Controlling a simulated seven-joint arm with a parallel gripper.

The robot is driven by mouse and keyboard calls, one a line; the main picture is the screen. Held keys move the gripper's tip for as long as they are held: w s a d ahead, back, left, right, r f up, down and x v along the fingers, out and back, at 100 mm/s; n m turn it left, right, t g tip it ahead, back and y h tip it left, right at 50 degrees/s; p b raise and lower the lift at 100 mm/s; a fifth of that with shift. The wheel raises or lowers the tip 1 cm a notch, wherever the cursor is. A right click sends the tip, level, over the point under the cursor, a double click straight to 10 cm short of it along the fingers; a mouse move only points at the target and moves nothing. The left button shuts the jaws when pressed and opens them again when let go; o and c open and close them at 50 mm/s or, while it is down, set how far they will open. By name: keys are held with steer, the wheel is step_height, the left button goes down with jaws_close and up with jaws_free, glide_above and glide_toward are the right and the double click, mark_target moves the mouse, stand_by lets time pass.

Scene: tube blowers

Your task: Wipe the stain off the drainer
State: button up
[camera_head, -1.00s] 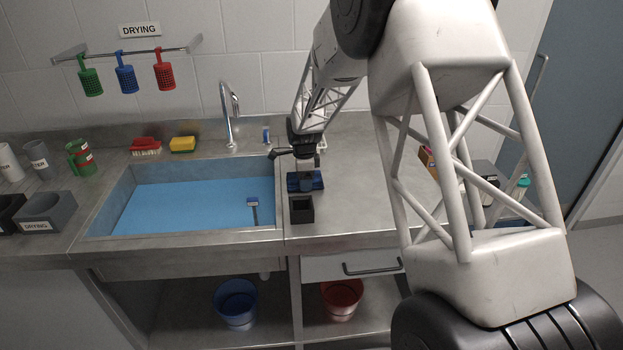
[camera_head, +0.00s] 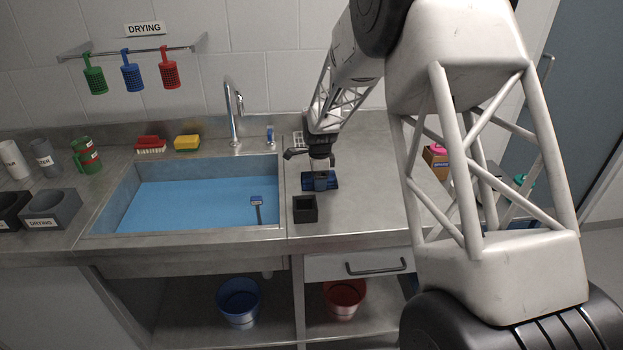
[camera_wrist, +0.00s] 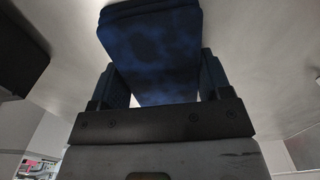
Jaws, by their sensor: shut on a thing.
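The drainer (camera_head: 365,208) appears to be the grey metal worktop to the right of the sink. My gripper (camera_head: 320,180) points down over it, behind a small black open box (camera_head: 305,209). It is shut on a dark blue pad (camera_head: 332,184), which is low on or just above the drainer; I cannot tell whether it touches. In the wrist view the blue pad (camera_wrist: 155,45) fills the space between the two fingers, with mottled darker patches on its face. I cannot make out a stain; the pad, gripper and arm hide part of the drainer.
The sink (camera_head: 190,205) has a blue bottom and a small blue-headed tool (camera_head: 257,206). A tap (camera_head: 233,110) stands behind it. A red brush (camera_head: 150,145) and yellow sponge (camera_head: 187,143) lie on the back ledge. The drainer's front right looks clear.

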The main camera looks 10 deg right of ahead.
mark_target(336, 175)
steer(key=shift+d, duration=0.5)
steer(key=shift+d+r, duration=0.1)
steer(key=shift+d, duration=1.4)
steer(key=shift+d+f, duration=0.2)
steer(key=shift+d, duration=0.2)
steer(key=shift+d+r, duration=0.15)
steer(key=shift+d, duration=0.2)
steer(key=shift+r, duration=4.05)
steer(key=shift+a, duration=0.1)
